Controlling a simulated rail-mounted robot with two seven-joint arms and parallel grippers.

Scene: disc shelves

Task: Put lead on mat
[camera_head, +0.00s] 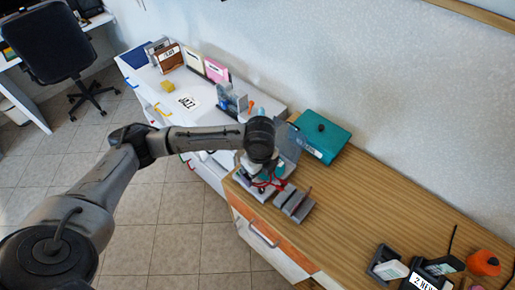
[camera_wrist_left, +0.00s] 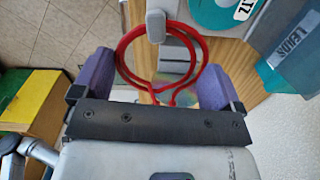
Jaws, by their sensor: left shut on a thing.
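A red looped lead (camera_wrist_left: 122,55) lies between the two purple fingers of my left gripper (camera_wrist_left: 154,72), which is shut on it. A rounded grey post (camera_wrist_left: 155,26) stands at the far side of the loop; I cannot tell whether they touch. In the head view the red lead (camera_head: 272,183) shows below my left gripper (camera_head: 263,172), over the near-left end of the wooden top. My wrist hides much of that spot. I cannot surely tell which thing is the mat; a flat white card (camera_head: 188,102) with dark letters lies on the white cabinet. My right gripper is not in view.
A grey tray (camera_head: 295,204) lies right of the gripper, and a teal case (camera_head: 320,136) lies behind. Dark holders (camera_head: 387,262) and an orange object (camera_head: 483,263) stand at the right. The middle of the wooden top (camera_head: 370,195) is clear.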

